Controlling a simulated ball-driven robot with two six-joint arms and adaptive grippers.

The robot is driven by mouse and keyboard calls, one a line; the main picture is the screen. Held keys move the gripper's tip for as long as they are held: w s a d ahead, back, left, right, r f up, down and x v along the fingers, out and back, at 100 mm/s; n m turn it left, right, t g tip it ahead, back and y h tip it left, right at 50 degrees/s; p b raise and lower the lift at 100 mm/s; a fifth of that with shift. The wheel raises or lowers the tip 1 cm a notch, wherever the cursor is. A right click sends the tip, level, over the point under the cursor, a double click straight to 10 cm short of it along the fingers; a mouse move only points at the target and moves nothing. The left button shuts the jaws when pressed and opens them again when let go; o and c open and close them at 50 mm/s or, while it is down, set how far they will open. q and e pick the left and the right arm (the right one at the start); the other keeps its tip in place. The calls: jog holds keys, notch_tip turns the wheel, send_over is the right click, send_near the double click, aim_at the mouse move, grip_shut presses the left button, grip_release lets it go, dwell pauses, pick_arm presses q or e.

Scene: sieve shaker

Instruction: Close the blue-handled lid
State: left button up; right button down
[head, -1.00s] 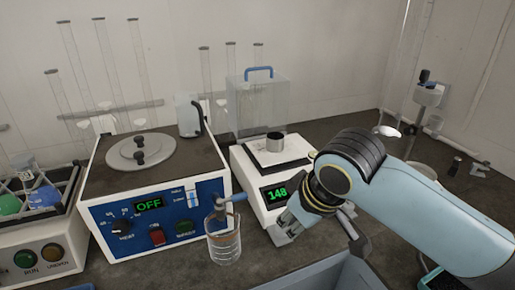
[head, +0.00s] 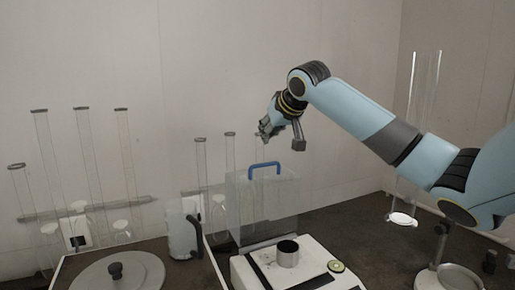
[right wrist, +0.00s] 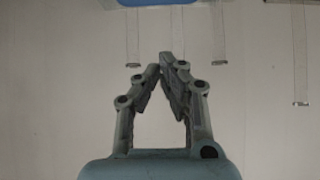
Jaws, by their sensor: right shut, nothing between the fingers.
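The clear lid (head: 250,213) stands upright at the back of the white balance (head: 247,274). Its blue handle (head: 264,166) is on top. A metal cup (head: 287,254) stands uncovered on the pan in front of the lid. My right gripper (head: 263,133) is above the handle, apart from it. In the right wrist view its fingertips (right wrist: 162,62) meet and hold nothing. A blue piece, probably the handle (right wrist: 150,2), shows at the top edge there. My left gripper is out of view.
A round-lidded unit (head: 115,275) and a grey jug-like piece (head: 184,236) are left of the balance. Tall glass tubes (head: 87,150) line the wall. A stand (head: 440,250) is at the right. The space around my right gripper is free.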

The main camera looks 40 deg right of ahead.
aim_at(262, 175)
jog(key=p+x, duration=0.1)
jog(key=x, duration=0.4)
jog(key=shift+a, duration=0.15)
jog(key=x, duration=0.4)
jog(key=shift+w+f+p, duration=0.1)
jog(key=shift+f+p, duration=0.1)
jog(key=shift+p, duration=0.15)
jog(key=s, duration=0.1)
jog(key=s+p, duration=0.1)
jog(key=s, duration=0.1)
jog(key=shift+a+f+p, duration=0.25)
jog(key=shift+a+p, duration=0.1)
jog(key=shift+a, duration=0.05)
jog(key=shift+s, duration=0.35)
jog(key=shift+s+a+f, duration=0.1)
jog(key=shift+a+f, duration=0.05)
jog(key=shift+a, duration=0.05)
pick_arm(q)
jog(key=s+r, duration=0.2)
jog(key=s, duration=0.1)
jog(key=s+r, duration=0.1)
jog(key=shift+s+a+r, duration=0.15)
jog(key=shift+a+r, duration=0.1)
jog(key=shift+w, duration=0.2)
